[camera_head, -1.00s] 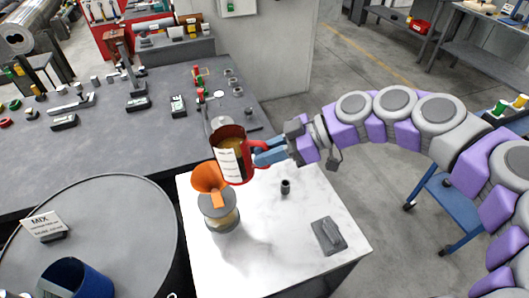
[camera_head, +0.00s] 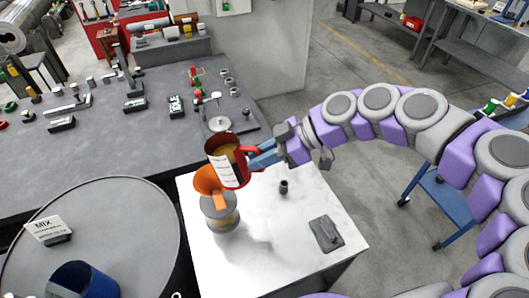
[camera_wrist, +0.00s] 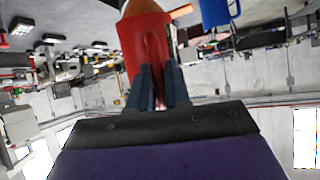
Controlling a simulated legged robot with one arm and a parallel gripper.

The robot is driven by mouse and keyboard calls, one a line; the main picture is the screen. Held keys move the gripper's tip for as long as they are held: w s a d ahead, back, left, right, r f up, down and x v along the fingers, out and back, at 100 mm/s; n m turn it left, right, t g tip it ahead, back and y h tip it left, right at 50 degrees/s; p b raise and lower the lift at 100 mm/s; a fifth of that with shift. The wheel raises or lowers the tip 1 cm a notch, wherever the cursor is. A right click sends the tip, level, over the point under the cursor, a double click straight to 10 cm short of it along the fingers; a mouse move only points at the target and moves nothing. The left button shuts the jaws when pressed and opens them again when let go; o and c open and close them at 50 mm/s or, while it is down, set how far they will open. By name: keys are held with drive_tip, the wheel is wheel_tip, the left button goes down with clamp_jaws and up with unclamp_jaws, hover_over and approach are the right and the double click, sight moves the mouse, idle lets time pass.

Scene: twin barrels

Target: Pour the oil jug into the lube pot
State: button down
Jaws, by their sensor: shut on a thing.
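My gripper (camera_head: 262,157) is shut on the handle of the red oil jug (camera_head: 213,143). The jug has a white label and yellowish oil inside. It is held in the air, tilted left, over the orange funnel (camera_head: 206,180). I cannot tell whether oil is flowing.
The white table (camera_head: 275,245) also bears a small dark cylinder (camera_head: 283,187) and a grey block (camera_head: 326,234). A barrel (camera_head: 120,215) with a MIX sign (camera_head: 48,229) and a blue cup (camera_head: 85,281) stands at left. A dark workbench (camera_head: 110,145) with tools lies behind.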

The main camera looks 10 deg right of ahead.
sight(252, 147)
drive_tip(key=shift+a+r, duration=0.1)
drive_tip(key=shift+a, duration=0.25)
drive_tip(key=shift+d+r+p, duration=0.15)
drive_tip(key=shift+d+p, duration=0.65)
drive_tip(key=shift+a+h+p, duration=0.5)
drive_tip(key=shift+a+p, duration=0.05)
drive_tip(key=shift+r, duration=0.1)
drive_tip(key=shift+d+r+p, duration=0.1)
drive_tip(key=shift+d+p, duration=0.35)
drive_tip(key=shift+p, duration=0.1)
drive_tip(key=shift+a+r+h+p, duration=0.1)
drive_tip(key=shift+a+h+p, duration=0.15)
drive_tip(key=shift+h+p, duration=0.25)
drive_tip(key=shift+d+r+g+h+p, duration=0.2)
drive_tip(key=shift+r+g+h+p, duration=0.15)
drive_tip(key=shift+p, duration=0.75)
drive_tip(key=shift+a+r+m+g+h+p, duration=0.2)
drive_tip(key=shift+h+p, duration=0.6)
drive_tip(key=shift+p, duration=0.85)
drive_tip(key=shift+a+r+m+g+h+p, duration=0.25)
drive_tip(key=shift+h+p, duration=0.5)
drive_tip(key=shift+p, duration=0.85)
drive_tip(key=shift+w+a+r+h+p, duration=0.15)
drive_tip(key=shift+r+h+p, duration=0.4)
drive_tip(key=shift+p, duration=0.6)
drive_tip(key=shift+w+a+r+h+p, duration=0.1)
drive_tip(key=shift+a+r+h+p, duration=0.15)
drive_tip(key=shift+r+h+p, duration=0.6)
